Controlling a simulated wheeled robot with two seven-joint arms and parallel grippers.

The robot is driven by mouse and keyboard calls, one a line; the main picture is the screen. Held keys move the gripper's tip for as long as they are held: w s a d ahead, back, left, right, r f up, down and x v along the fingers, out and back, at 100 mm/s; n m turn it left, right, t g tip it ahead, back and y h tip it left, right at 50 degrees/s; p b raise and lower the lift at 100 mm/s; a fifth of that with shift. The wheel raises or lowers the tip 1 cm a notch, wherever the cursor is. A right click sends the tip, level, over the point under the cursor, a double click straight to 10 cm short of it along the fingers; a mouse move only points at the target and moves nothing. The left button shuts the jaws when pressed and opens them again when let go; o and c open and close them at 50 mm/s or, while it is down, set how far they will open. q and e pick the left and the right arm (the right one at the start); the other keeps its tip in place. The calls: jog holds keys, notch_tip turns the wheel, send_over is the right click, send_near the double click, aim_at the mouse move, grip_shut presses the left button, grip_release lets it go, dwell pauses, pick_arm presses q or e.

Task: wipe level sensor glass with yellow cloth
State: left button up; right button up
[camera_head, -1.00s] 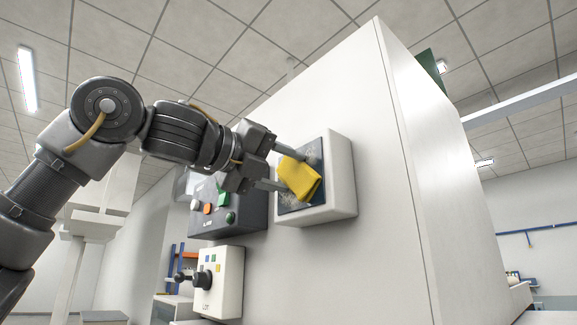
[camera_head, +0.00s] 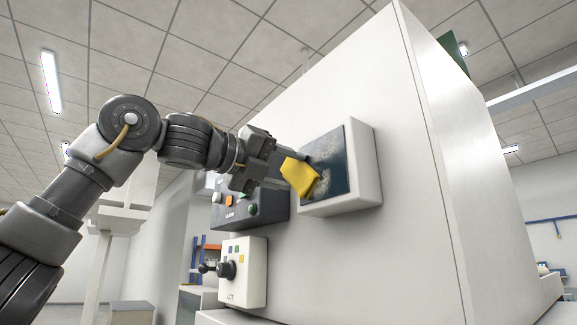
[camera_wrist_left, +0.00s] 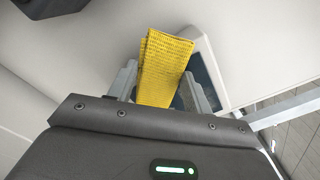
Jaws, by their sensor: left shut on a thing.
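The level sensor glass (camera_head: 337,158) is a dark panel on the front of a white box fixed to the large white cabinet. Pale smudges show on its middle and lower part. My left gripper (camera_head: 292,170) is shut on a folded yellow cloth (camera_head: 302,179) at the glass's left edge. I cannot tell whether the cloth touches the glass. In the left wrist view the cloth (camera_wrist_left: 163,68) stands up between the two fingers, with part of the dark glass (camera_wrist_left: 204,82) behind it to the right. My right gripper is not in view.
A dark control box (camera_head: 265,205) with coloured buttons sits on the cabinet face (camera_head: 385,245) below my gripper, partly hidden by it. Beneath is a white box (camera_head: 250,283) with a black knob and lever. The cabinet face right of the sensor is clear.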

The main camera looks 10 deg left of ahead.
aim_at(327, 151)
pick_arm(q)
jog(key=shift+s+d+r, duration=0.1)
jog(key=shift+d+r, duration=0.05)
jog(key=shift+r, duration=0.8)
jog(key=shift+s+d+b, duration=0.3)
jog(key=shift+s+d, duration=0.9)
jog(key=shift+d, duration=0.3)
jog(key=shift+s+d+f, duration=0.1)
jog(key=shift+s+d, duration=0.35)
jog(key=shift+d, duration=0.05)
jog(key=shift+s+d, duration=0.7)
jog(key=shift+d, duration=0.2)
